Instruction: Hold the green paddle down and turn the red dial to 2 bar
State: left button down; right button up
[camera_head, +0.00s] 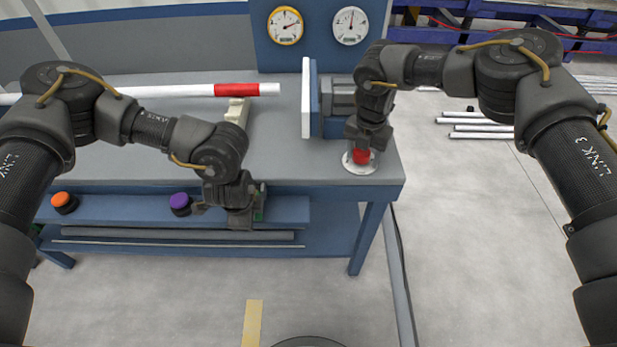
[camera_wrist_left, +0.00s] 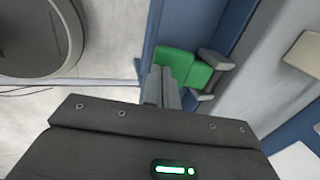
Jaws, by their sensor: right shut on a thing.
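The green paddle (camera_wrist_left: 183,66) is at the front of the bench's lower ledge. In the head view only a sliver of it (camera_head: 260,208) shows beside my left gripper (camera_head: 243,222). In the left wrist view the fingers of that gripper (camera_wrist_left: 163,88) are together, with their tips over the paddle, seemingly against it; the exact contact is hidden. The red dial (camera_head: 361,157) sits on a round pale plate (camera_head: 361,168) at the bench's right front corner. My right gripper (camera_head: 364,143) is shut on it from above and hides its upper part.
Two gauges, one yellow-rimmed (camera_head: 285,25) and one white-rimmed (camera_head: 350,25), are on the blue back panel. A red-and-white pipe (camera_head: 190,90) lies across the bench. An orange button (camera_head: 64,202) and a purple button (camera_head: 180,203) are on the ledge.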

jog(key=shift+s+a+f, duration=0.2)
jog(key=shift+a+f, duration=0.15)
jog(key=shift+f, duration=0.05)
jog(key=o, duration=0.6)
jog(key=shift+a, duration=0.1)
jog(key=shift+w+a+r, duration=0.1)
jog(key=shift+w+r, duration=0.15)
jog(key=shift+r, duration=0.05)
jog(key=shift+w+r, duration=0.1)
jog(key=shift+r, duration=0.1)
jog(key=shift+d+r, duration=0.4)
jog(key=shift+d, duration=0.05)
jog(key=c, duration=0.9)
